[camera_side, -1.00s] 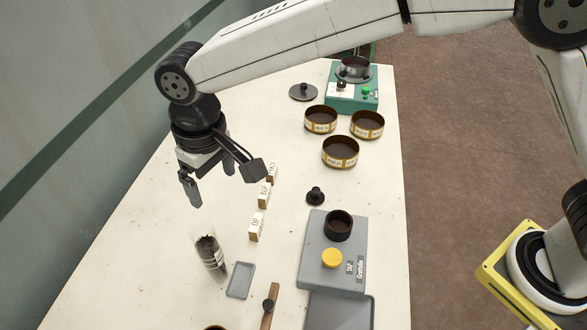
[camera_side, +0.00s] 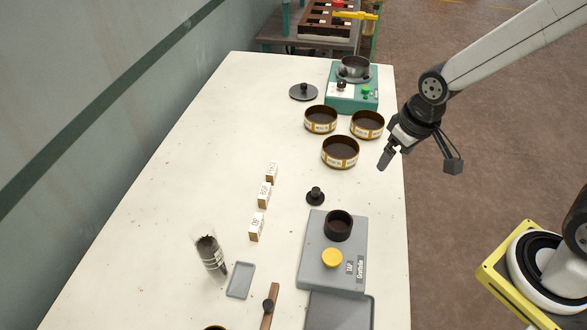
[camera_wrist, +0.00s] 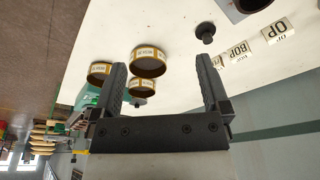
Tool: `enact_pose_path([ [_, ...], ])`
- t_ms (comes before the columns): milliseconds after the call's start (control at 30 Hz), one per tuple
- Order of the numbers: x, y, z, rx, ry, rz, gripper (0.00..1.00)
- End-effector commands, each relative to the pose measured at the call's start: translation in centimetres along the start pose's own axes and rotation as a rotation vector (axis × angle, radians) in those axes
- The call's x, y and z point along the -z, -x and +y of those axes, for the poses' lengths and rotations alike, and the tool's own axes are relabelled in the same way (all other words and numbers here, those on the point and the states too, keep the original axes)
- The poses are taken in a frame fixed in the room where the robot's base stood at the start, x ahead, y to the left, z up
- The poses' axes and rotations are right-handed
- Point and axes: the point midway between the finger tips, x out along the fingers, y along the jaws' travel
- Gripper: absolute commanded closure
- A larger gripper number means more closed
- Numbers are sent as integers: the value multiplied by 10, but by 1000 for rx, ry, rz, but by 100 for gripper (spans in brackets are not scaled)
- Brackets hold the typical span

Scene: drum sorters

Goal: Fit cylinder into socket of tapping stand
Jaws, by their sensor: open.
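The clear cylinder (camera_side: 211,258) with dark contents stands at the near left of the table in the side view, leaning slightly. The grey tapping stand (camera_side: 315,281) lies to its right, with a dark round socket (camera_side: 338,226) and a yellow button (camera_side: 332,258). My gripper (camera_side: 388,158) is open and empty, above the table's right edge, far from the cylinder and up and right of the socket. Its two fingers (camera_wrist: 161,85) show spread apart in the wrist view. The cylinder is out of the wrist view. What lies inside the socket is too dark to tell.
Several sieve rings (camera_side: 340,152) and a green machine (camera_side: 352,97) stand at the back right. A black knob (camera_side: 315,196), labelled blocks (camera_side: 257,227), a small grey tray (camera_side: 240,280) and a wooden bar (camera_side: 269,306) lie nearer. The table's left middle is clear.

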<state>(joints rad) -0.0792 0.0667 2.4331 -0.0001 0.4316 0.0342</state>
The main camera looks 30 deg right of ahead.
Motion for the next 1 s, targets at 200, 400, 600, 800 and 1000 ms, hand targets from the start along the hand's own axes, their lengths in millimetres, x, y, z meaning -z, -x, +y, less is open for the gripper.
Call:
enact_pose_path([
  [200,-31,-2,22,-15,-40,20,4],
  [400,-35,-3,24,-17,-44,23,0],
  [600,-35,-2,24,-17,-43,22,0],
  [800,-32,-3,21,-14,-31,23,0],
  [1000,-8,-3,0,8,58,34,0],
])
